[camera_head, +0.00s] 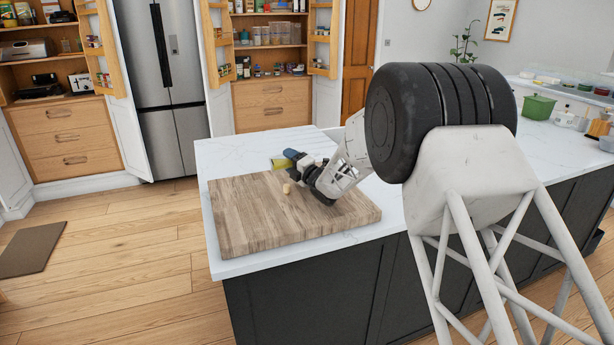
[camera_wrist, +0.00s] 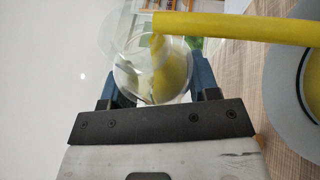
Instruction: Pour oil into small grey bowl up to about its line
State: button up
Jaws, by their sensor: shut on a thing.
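In the wrist view, my gripper (camera_wrist: 155,82) is shut on a clear glass bottle (camera_wrist: 125,72) between its blue fingers. Yellow oil shows inside the glass. A thick yellow oil stream (camera_wrist: 230,27) runs from the bottle's mouth over the rim of the small grey bowl (camera_wrist: 277,95). The bowl is cut off at the right edge. Yellow oil shows inside it, near a thin dark line on its inner wall; I cannot tell the exact level against the line. In the head view, my gripper (camera_head: 300,167) is low over the wooden board, and the bowl is hard to make out.
The wooden board (camera_head: 245,215) lies on the white counter (camera_head: 225,163). A small beige piece (camera_head: 287,188) stands on the board. The board's left and front parts are clear. A green container (camera_head: 538,107) stands far right. Open cupboards and a fridge (camera_head: 170,90) are behind.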

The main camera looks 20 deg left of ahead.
jog(key=shift+a, duration=0.1)
dwell(0.3)
jog(key=shift+f+n+h, duration=0.2)
jog(key=shift+n+h, duration=0.1)
jog(key=shift+n, duration=0.3)
jog(key=shift+w+r+n+g, duration=0.15)
jog(key=shift+n+g, duration=0.25)
jog(key=shift+n, duration=0.1)
jog(key=shift+d+f+n+h, duration=0.2)
jog(key=shift+n+h, duration=0.2)
jog(key=shift+n, duration=0.2)
jog(key=shift+n, duration=0.3)
